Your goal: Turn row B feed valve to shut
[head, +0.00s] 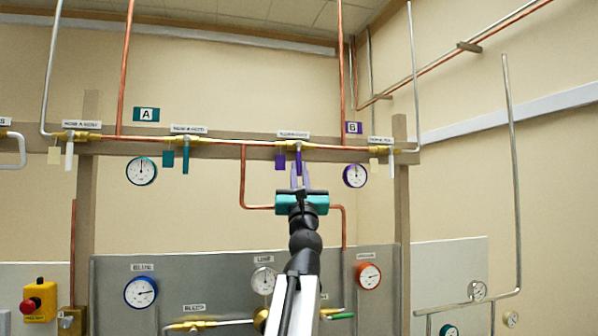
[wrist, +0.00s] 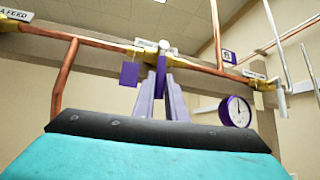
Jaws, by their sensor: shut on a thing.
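The row B feed valve, a brass body on the copper pipe, has a purple lever (head: 298,157) that hangs straight down, across the pipe. It also shows in the wrist view (wrist: 161,76), between my fingers. My gripper (head: 300,174) comes up from below and is shut on the lever's lower part. A purple tag (head: 280,162) hangs just left of the lever. A purple B sign (head: 353,128) is up to the right.
A teal lever (head: 185,160) and a white lever (head: 69,156) hang from the same pipe to the left. A white lever (head: 391,160) and a purple-rimmed gauge (head: 355,176) are at right.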

